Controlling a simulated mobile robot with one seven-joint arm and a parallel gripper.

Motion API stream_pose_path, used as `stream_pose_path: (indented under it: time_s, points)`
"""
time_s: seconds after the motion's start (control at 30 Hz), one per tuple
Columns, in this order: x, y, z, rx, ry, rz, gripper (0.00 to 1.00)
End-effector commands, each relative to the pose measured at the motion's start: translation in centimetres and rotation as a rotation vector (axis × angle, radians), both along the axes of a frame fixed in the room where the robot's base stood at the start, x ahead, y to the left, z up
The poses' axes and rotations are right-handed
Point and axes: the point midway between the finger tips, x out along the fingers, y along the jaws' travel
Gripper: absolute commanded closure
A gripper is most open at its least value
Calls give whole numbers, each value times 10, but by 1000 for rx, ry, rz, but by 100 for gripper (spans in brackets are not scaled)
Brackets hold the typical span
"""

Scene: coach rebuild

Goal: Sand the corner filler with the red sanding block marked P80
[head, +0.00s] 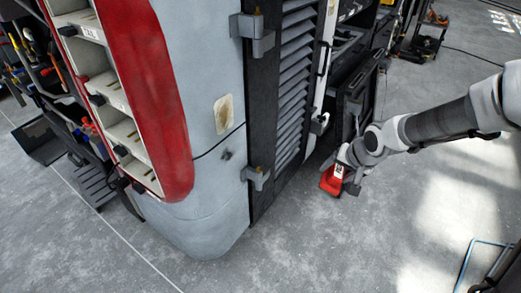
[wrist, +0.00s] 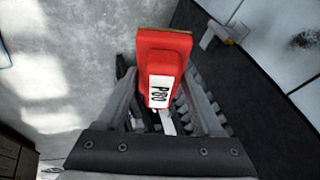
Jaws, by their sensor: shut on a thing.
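The red sanding block (head: 331,181) is in my gripper (head: 343,172), low over the floor to the right of the coach's louvred door. In the wrist view, my gripper (wrist: 158,108) is shut on the red block (wrist: 163,50), whose white label reads P80. A tan edge shows along its top. The corner filler (head: 223,112) is a beige patch on the pale rounded coach corner, left of the door hinges. The block is well apart from it. In the wrist view I cannot tell whether a brownish mark at upper right is the filler.
The dark louvred door (head: 290,90) with protruding hinge brackets (head: 252,33) stands between the filler and my gripper. Open red-edged shelving (head: 120,100) is left of the corner. A tool rack (head: 60,90) stands far left. The floor in front is clear; a blue-edged frame (head: 480,265) is at lower right.

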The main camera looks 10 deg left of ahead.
Motion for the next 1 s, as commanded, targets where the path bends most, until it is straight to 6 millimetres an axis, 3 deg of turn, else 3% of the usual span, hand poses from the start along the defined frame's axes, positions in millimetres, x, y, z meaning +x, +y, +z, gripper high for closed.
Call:
stream_pose_path:
  time_s: [0.3, 0.77, 1.0]
  points:
    - [19, 43, -4, 259, -52, -113, 76]
    - [27, 98, -1, 587, -150, -227, 76]
    - [25, 147, 9, 887, -257, -287, 76]
